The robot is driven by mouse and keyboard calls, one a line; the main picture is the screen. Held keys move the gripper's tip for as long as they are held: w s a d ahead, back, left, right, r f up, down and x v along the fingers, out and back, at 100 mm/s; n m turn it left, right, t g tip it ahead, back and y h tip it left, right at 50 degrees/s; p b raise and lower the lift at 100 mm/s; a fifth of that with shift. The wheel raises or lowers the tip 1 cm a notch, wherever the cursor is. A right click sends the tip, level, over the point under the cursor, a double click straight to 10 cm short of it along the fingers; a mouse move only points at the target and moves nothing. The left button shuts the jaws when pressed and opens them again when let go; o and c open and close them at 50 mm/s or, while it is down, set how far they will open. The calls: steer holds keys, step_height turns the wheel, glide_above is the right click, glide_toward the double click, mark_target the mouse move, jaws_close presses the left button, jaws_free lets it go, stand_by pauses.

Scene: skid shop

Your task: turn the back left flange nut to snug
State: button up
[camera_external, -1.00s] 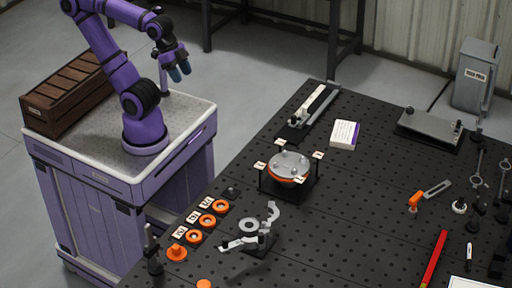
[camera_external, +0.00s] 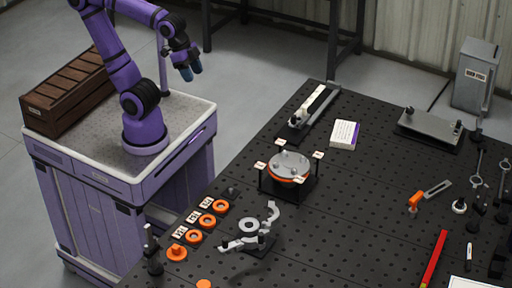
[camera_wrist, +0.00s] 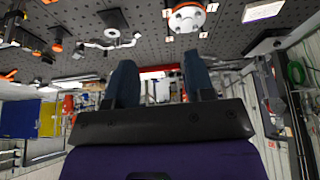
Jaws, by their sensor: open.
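The flange (camera_external: 289,166) is a grey round disc with an orange rim, on a dark square stand with small white tags at its corners. It also shows at the top of the wrist view (camera_wrist: 187,16). The nuts on it are too small to tell apart, and I cannot make out the back left one clearly. My gripper (camera_external: 190,73) is open and empty, with blue fingertips, high above the floor beside the bench and well left of the flange. In the wrist view its two fingers (camera_wrist: 158,82) stand apart with nothing between them.
Several orange rings (camera_external: 207,220) with tags lie at the bench's left edge. A grey curved wrench-like fixture (camera_external: 250,226) stands in front of the flange. A linear rail (camera_external: 310,112) and a white card (camera_external: 344,134) lie behind it. Bare perforated bench top (camera_external: 350,215) lies right of the flange.

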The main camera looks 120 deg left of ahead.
steer(key=w+a+n+g, duration=0.1)
steer(key=w+a, duration=0.1)
steer(key=w, duration=0.9)
steer(key=n+g, duration=0.4)
glide_above(303, 158)
step_height(303, 158, down, 20)
steer(key=f, duration=0.1)
step_height(303, 158, down, 10)
steer(key=shift+r, duration=0.1)
